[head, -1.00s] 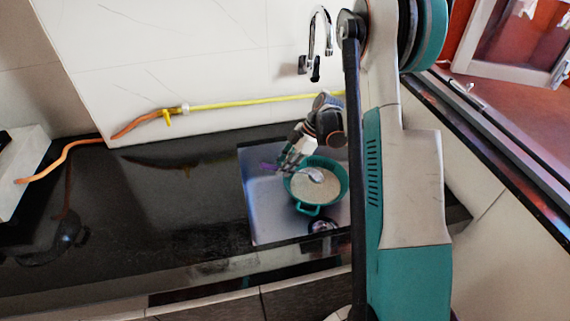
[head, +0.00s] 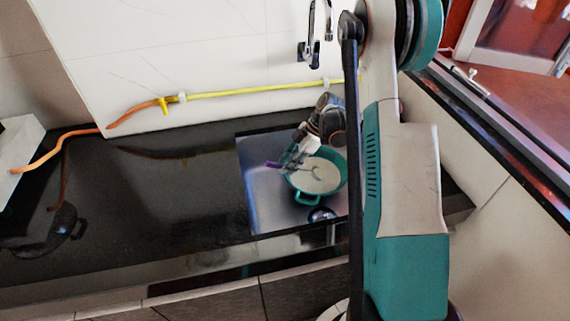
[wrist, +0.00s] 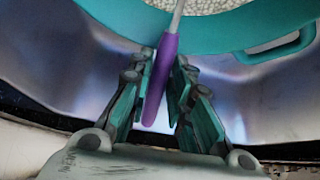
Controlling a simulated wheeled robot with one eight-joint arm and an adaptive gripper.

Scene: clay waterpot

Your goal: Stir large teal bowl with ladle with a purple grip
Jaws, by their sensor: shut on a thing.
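The large teal bowl (head: 308,199) stands in the sink and holds pale grainy contents (head: 325,183). It also shows in the wrist view (wrist: 215,32), with a loop handle at right. My gripper (head: 291,157) is over the bowl's left rim. In the wrist view my gripper (wrist: 163,62) is shut on the purple grip of the ladle (wrist: 160,85). The purple grip (head: 273,164) sticks out left of my gripper in the head view. The ladle's thin shaft reaches over the rim towards the contents. Its head appears partly sunk in them, with a curved edge showing.
The metal sink (head: 265,205) surrounds the bowl, with a dark drain (head: 321,215) in front. Dark counter (head: 170,200) stretches left, mostly clear, with a dark lidded pan (head: 48,230) at far left. A tap (head: 312,50) and a yellow-orange hose (head: 240,92) are along the wall behind.

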